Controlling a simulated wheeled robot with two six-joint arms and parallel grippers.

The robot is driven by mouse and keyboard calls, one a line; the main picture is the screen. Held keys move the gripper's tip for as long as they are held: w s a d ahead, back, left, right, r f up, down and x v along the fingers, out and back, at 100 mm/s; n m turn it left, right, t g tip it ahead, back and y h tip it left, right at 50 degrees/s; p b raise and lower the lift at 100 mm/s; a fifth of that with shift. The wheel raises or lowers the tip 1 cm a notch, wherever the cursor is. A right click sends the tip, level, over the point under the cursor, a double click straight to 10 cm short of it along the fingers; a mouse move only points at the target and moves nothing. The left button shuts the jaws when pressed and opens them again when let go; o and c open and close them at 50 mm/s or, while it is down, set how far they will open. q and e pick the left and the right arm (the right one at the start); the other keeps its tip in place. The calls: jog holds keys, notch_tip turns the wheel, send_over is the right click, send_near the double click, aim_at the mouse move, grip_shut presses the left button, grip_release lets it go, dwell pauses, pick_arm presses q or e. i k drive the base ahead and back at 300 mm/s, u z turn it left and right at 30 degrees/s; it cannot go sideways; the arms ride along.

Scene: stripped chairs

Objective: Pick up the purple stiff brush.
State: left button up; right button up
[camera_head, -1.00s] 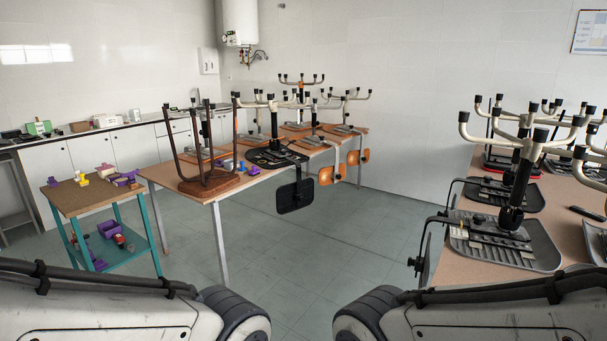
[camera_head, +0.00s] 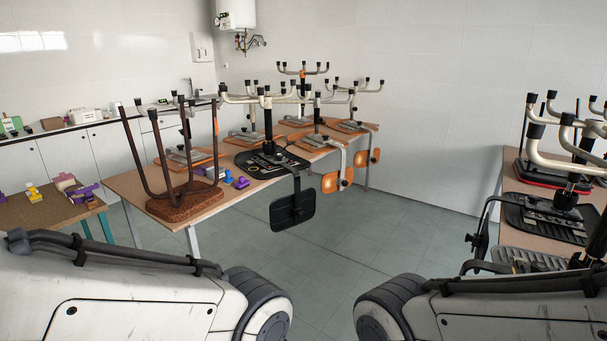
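Small purple items (camera_head: 241,183) lie on the long wooden table (camera_head: 128,186), just right of an upturned brown chair. Another purple piece (camera_head: 84,192) is on the small brown-topped table (camera_head: 60,212) at the left, next to a pinkish-beige item. A further purple bit (camera_head: 2,197) shows at the left picture edge. At this size I cannot tell which of these is the stiff brush. Both my arms show along the bottom of the picture, but neither gripper is in view.
Upturned chairs stand on the long table, including the brown one (camera_head: 180,203) and a black one (camera_head: 272,162). A black backrest (camera_head: 293,210) hangs over its edge. More upturned chairs crowd the right table (camera_head: 514,233). The grey floor (camera_head: 350,240) between the tables is free.

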aim_at(244, 183)
jog(key=i, duration=3.7)
jog(key=u, duration=2.35)
